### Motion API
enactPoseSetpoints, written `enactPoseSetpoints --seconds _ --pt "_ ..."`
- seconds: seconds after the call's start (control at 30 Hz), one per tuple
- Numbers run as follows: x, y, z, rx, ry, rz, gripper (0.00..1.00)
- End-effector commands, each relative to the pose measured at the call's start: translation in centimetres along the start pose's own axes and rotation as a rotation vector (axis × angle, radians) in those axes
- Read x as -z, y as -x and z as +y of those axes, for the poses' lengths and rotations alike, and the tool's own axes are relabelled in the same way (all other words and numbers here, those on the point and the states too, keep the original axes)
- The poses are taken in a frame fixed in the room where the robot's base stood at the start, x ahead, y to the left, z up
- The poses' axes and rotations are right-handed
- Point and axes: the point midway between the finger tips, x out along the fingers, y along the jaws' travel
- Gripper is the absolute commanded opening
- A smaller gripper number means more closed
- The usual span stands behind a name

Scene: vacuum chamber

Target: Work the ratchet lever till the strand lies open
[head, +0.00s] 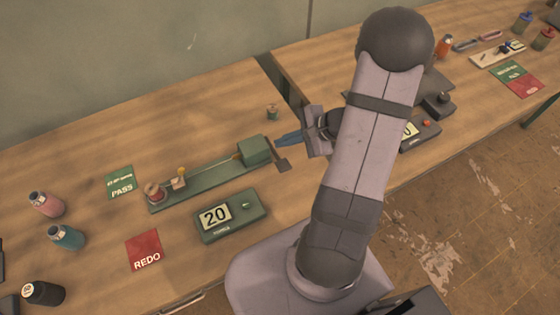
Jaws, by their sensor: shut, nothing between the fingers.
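A green device with a long base rail (213,184) lies on the bench. A green housing (254,150) stands at its right end. A dark lever (282,164) with a flat end juts out on the housing's right side. A reddish spool-like piece (154,192) and a small tan block (178,183) sit at the rail's left end. I cannot make out the strand or its state. My gripper (279,143) reaches in from the right with blue fingers, shut and empty. Its tips are just right of the housing, close to the lever; I cannot tell whether they touch it.
A green counter box (230,215) reading 20 stands in front of the rail. A green PASS card (120,182) and a red REDO card (144,250) lie to the left. Several bottles stand at far left.

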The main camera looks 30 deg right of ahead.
Motion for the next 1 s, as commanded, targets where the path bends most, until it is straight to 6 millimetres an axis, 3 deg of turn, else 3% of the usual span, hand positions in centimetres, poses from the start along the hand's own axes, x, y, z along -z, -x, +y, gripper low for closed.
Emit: enactPoseSetpoints --seconds 0.2,0.4,1.0 --pt "1.7 -2.3 1.6 0.0 0.0 0.0 0.0" --pt "2.4 -3.3 2.4 0.0 0.0 0.0 0.0" --pt "2.5 -3.5 2.5 0.0 0.0 0.0 0.0"
